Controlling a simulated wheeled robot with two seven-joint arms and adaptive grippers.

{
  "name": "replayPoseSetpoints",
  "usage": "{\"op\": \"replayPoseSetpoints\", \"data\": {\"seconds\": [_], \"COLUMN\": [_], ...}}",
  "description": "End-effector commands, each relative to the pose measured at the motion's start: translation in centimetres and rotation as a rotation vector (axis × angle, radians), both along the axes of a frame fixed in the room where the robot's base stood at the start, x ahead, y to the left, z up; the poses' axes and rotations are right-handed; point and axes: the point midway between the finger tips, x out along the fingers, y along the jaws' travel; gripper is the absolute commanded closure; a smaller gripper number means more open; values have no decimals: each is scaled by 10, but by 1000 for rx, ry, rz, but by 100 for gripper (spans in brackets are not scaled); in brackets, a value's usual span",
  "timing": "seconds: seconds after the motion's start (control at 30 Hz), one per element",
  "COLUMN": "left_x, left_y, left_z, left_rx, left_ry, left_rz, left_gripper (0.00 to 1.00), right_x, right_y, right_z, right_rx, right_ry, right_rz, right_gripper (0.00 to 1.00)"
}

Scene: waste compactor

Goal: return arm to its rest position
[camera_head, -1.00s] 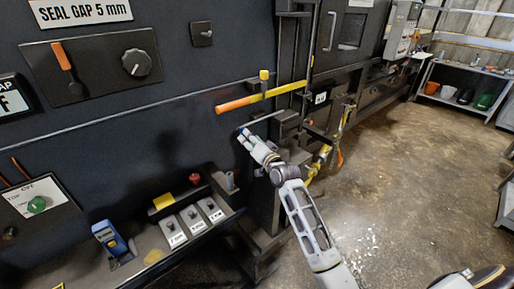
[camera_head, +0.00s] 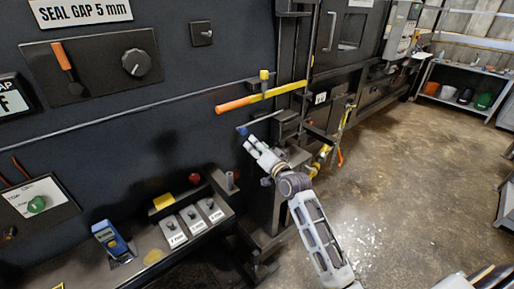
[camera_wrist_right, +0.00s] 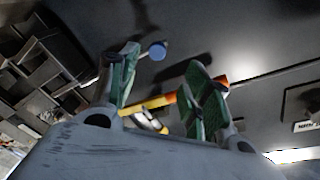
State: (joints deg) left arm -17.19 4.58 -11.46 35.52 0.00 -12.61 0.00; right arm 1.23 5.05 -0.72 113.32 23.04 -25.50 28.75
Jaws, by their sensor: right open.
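My right gripper (camera_head: 252,146) is in front of the dark machine panel, just below a blue-tipped rod (camera_head: 241,130). In the right wrist view my right gripper (camera_wrist_right: 165,85) has its two green-padded fingers spread apart, with nothing held between them. The blue tip (camera_wrist_right: 158,50) shows beyond the fingers there, apart from them. My right arm reaches up from the bottom of the head view. My left gripper is in neither view.
An orange-and-yellow lever (camera_head: 260,97) sticks out above my right gripper. A control shelf (camera_head: 145,262) with several switches and a blue handheld device (camera_head: 110,238) is at lower left. Open concrete floor (camera_head: 400,180) lies to the right, with a shelf (camera_head: 468,85) behind.

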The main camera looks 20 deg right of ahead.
Motion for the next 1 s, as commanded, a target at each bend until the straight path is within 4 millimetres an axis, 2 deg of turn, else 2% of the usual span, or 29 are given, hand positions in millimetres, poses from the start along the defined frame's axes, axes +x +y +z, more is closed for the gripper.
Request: {"op": "replayPoseSetpoints", "data": {"seconds": [0.37, 0.67, 0.87, 1.0], "left_x": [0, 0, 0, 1], "left_y": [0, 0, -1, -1], "left_z": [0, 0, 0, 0], "left_rx": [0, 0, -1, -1], "left_ry": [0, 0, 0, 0], "left_rz": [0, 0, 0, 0], "left_gripper": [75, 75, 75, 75], "right_x": [0, 1, 11, 17], "right_y": [0, -4, -13, -17], "right_z": [0, 6, -30, -65], "right_rx": [-27, -165, -289, -356], "right_ry": [-6, -60, -36, 4], "right_rz": [0, -20, -46, -53], "right_gripper": [51, 51, 51, 51]}}
